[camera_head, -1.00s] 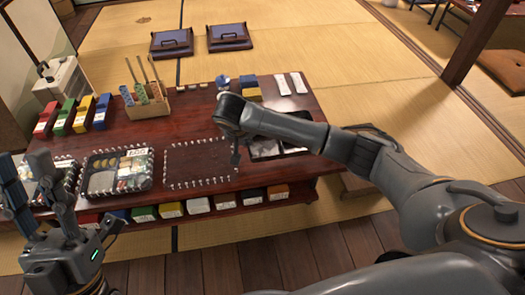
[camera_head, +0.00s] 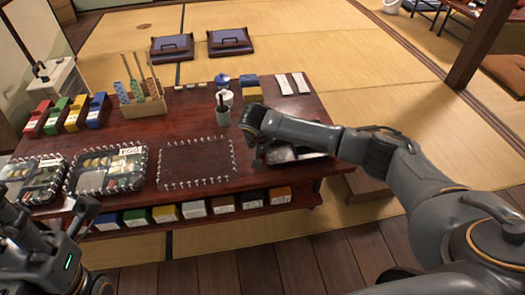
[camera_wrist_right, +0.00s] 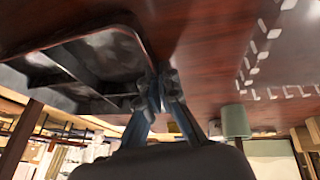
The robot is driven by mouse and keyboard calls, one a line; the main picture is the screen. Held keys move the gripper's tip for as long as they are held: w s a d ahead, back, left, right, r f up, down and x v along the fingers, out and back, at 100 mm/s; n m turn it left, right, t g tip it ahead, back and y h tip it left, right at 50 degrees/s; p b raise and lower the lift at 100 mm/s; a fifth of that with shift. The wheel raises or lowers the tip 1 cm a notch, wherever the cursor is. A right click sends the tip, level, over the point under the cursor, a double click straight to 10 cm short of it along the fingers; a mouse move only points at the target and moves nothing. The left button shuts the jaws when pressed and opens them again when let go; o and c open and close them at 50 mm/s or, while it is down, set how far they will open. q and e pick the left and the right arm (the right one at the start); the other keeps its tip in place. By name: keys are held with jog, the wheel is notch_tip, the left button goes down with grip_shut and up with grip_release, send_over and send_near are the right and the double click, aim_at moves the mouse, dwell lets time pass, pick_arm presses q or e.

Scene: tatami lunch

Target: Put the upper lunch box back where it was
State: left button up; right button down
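The black lunch box (camera_head: 310,156), with empty compartments, is at the right front of the table, partly hidden by my right arm. It also fills the left of the right wrist view (camera_wrist_right: 90,60). My right gripper (camera_head: 258,152) is at its left edge. In the wrist view its fingertips (camera_wrist_right: 160,80) are close together at the box's rim and look shut on it. Left of the box is an empty dark rectangle edged with pebbles (camera_head: 196,184). My left gripper (camera_head: 50,215) is at the lower left, fingers apart and empty.
Two filled, pebble-edged lunch boxes, one farther left (camera_head: 32,180) and one nearer the middle (camera_head: 108,172), lie left of the empty rectangle. A green cup (camera_head: 223,116) and a blue-lidded jar (camera_head: 222,82) stand behind it. Coloured boxes (camera_head: 193,209) fill the shelf below the front edge.

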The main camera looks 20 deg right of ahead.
dwell(0.3)
jog(key=c, duration=1.5)
grip_release()
jog(key=shift+f, duration=0.1)
